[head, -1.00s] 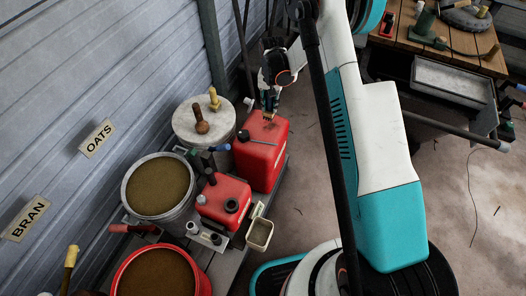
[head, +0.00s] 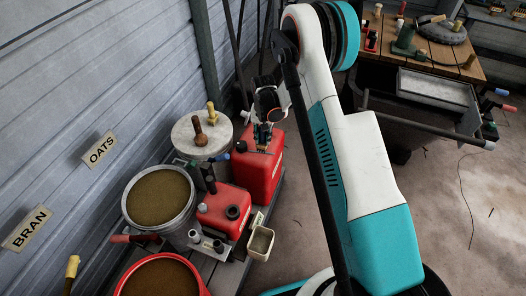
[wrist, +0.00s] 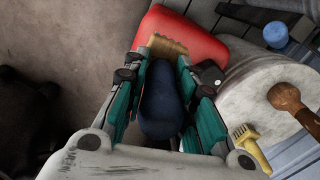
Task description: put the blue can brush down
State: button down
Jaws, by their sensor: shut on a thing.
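My gripper (head: 263,132) is shut on the blue can brush. In the wrist view, the brush's dark blue rounded handle (wrist: 161,100) lies between the teal fingers of my gripper (wrist: 160,88), and its tan bristles (wrist: 166,45) point out past the fingertips. The bristle end is over the top of the taller red can (head: 262,172), which also shows in the wrist view (wrist: 185,32). Whether the bristles touch the can is not clear. In the head view my gripper hides most of the brush.
A round grey lid (head: 203,135) with a brown-handled and a yellow-handled brush is left of the can. A smaller red can (head: 224,210), a grain bucket (head: 160,196) and a small cream box (head: 260,243) stand nearer. Bare floor (head: 305,210) lies right.

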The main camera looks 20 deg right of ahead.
aim_at(263, 147)
jog(key=shift+f+b, duration=1.1)
jog(key=shift+f, duration=2.45)
jog(key=shift+f, duration=0.15)
jog(key=c, duration=1.3)
grip_release()
